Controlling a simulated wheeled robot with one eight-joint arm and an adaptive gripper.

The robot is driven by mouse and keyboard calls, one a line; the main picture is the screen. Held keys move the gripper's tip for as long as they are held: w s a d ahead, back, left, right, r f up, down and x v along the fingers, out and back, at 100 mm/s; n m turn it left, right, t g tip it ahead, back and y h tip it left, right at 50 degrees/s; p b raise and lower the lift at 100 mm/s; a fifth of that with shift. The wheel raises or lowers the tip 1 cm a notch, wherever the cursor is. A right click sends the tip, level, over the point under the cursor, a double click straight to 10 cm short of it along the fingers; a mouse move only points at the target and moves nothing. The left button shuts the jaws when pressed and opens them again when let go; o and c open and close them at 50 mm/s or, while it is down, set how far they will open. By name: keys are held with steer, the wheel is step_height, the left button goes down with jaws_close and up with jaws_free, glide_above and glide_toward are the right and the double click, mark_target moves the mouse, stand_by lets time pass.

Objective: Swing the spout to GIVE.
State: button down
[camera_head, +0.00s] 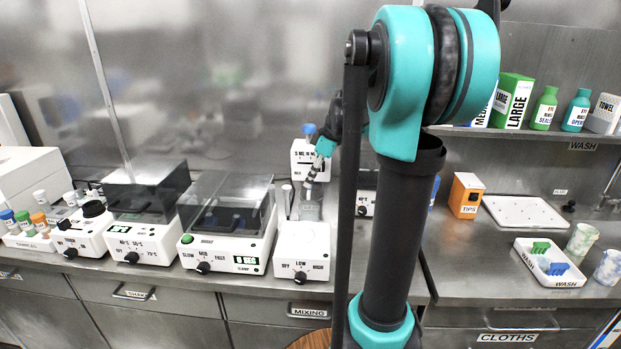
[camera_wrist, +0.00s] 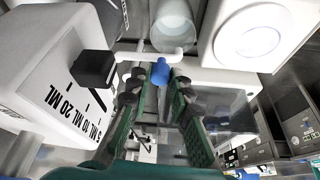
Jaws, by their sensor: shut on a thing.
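The white dispenser (camera_head: 303,153), marked with ML volumes, stands at the back of the bench. In the wrist view its labelled face (camera_wrist: 62,90) and black knob (camera_wrist: 93,68) are at the left. The thin white spout (camera_wrist: 140,56) runs across the upper middle, with a blue piece (camera_wrist: 161,72) on it. My gripper (camera_wrist: 157,84) is shut on this blue piece, one finger on each side. In the head view my gripper (camera_head: 322,145) is beside the dispenser, small and partly hidden behind my arm. I cannot read a GIVE mark in either view.
A clear vessel (camera_wrist: 175,22) is close to the spout. A white heater (camera_head: 301,255) with a round plate (camera_wrist: 255,42) stands in front of the dispenser. Lidded shaker units (camera_head: 228,230) stand to the left. A wash tray (camera_head: 550,268) and cups are at the right.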

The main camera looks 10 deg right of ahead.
steer(key=c, duration=1.4)
jaws_free()
steer(key=shift+o, duration=0.2)
steer(key=v, duration=1.2)
